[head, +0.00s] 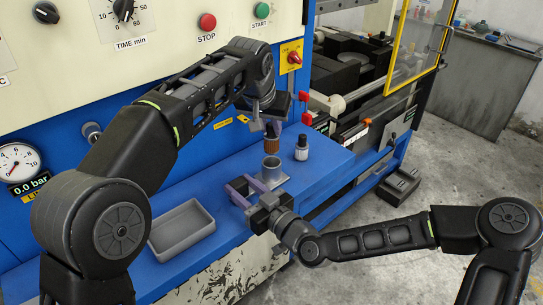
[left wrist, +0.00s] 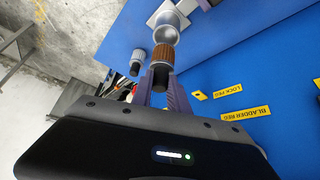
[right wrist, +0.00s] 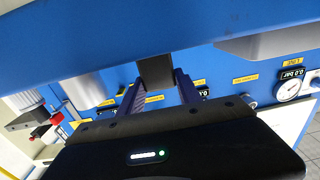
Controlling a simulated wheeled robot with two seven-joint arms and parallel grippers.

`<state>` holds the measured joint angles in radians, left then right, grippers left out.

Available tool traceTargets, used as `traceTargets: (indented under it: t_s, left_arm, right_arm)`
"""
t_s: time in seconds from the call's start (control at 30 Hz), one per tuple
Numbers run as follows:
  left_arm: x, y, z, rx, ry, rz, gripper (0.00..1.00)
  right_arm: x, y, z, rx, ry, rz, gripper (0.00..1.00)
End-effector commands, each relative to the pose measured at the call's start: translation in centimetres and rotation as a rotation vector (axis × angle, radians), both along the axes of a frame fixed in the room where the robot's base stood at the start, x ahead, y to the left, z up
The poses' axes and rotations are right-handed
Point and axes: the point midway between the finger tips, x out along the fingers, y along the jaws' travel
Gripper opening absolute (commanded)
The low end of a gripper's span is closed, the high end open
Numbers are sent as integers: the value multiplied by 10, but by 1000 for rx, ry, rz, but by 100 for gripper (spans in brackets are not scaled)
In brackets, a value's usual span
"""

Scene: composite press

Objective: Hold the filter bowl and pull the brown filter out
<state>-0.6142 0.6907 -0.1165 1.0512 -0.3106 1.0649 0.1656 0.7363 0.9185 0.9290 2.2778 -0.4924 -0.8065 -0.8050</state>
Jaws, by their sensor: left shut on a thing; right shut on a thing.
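The brown ribbed filter (head: 271,144) hangs upright just above the open mouth of the grey filter bowl (head: 271,170) and looks clear of its rim. My left gripper (head: 273,124) is shut on the filter's dark top. In the left wrist view, the filter (left wrist: 163,53) shows beyond the fingertips, with the bowl (left wrist: 164,34) behind it. My right gripper (head: 252,190) is at the bowl on the blue ledge, its purple fingers shut. In the right wrist view, the fingers close on a dark block (right wrist: 156,71), which seems part of the bowl; the rest of the bowl is hidden there.
An empty grey tray (head: 182,230) lies on the left. The press panel with its gauge (head: 17,163) rises behind. The ledge's front edge is close to my right gripper.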

Motion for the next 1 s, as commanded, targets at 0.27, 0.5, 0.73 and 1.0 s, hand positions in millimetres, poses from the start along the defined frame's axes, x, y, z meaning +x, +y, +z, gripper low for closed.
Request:
traceTargets:
  t_s: [0.27,0.5,0.73,1.0]
  left_arm:
    - [0,0,0,0,0,0,0]
    - [0,0,0,0,0,0,0]
    - [0,0,0,0,0,0,0]
    - [0,0,0,0,0,0,0]
  right_arm:
    - [0,0,0,0,0,0,57]
    - [0,0,0,0,0,0,66]
    - [-4,-3,0,-1,-1,0,66]
    - [-32,-27,0,-4,0,-3,66]
